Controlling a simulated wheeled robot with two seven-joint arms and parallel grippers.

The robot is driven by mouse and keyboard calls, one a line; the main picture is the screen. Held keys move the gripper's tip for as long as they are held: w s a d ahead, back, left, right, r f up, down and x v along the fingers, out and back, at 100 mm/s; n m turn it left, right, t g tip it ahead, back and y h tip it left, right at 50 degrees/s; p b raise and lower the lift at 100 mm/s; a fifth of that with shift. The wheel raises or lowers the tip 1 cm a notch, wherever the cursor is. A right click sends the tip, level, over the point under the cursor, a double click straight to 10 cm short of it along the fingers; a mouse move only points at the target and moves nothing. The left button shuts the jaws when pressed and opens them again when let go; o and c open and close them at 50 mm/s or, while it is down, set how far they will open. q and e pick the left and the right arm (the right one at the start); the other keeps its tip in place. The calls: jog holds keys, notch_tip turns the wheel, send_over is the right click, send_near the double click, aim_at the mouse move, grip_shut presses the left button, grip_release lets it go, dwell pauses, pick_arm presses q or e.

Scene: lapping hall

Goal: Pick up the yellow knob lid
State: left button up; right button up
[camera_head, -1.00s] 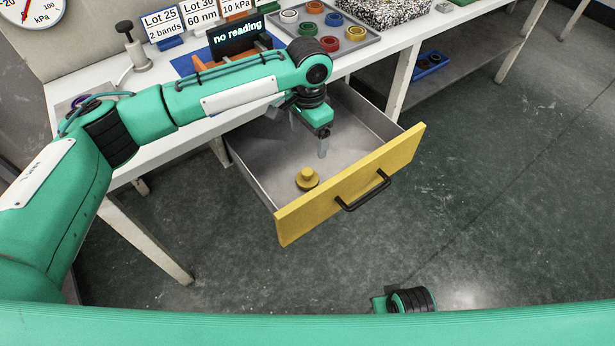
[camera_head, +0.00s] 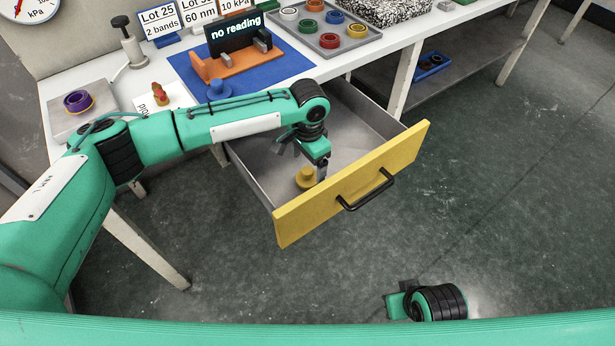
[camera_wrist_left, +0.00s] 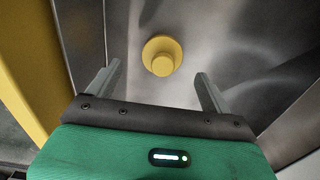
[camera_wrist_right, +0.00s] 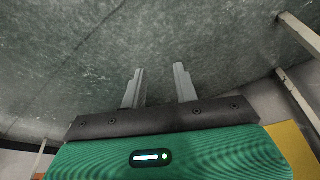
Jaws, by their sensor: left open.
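The yellow knob lid (camera_head: 306,178) lies knob up on the floor of the open drawer (camera_head: 262,160), near its yellow front panel. My left gripper (camera_head: 318,172) is inside the drawer, close to the lid, pointing down. In the left wrist view the lid (camera_wrist_left: 161,55) shows ahead of and between the two open fingers (camera_wrist_left: 158,85), with nothing held and no contact visible. In the right wrist view my right gripper (camera_wrist_right: 158,88) is open and empty above the bare floor. In the head view its fingers cannot be made out.
The drawer's yellow front (camera_head: 355,185) with a black handle and its grey side walls stand close around my left gripper. Above is the white bench with a blue mat (camera_head: 185,62), an orange stand and a tray of coloured rings (camera_head: 318,45). The floor at right is clear.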

aim_at(307, 170)
pick_arm(q)
jog(key=f, duration=0.4)
jog(key=shift+w+a+f+b, duration=0.1)
jog(key=shift+w+f+b, duration=0.1)
jog(key=shift+f+b, duration=0.15)
jog(key=shift+f, duration=0.25)
jog(key=c, duration=1.1)
jog(key=shift+c, duration=0.8)
pick_arm(e)
jog(key=shift+v, duration=0.95)
pick_arm(q)
jog(key=shift+r, duration=0.2)
pick_arm(e)
jog(key=shift+w, duration=0.15)
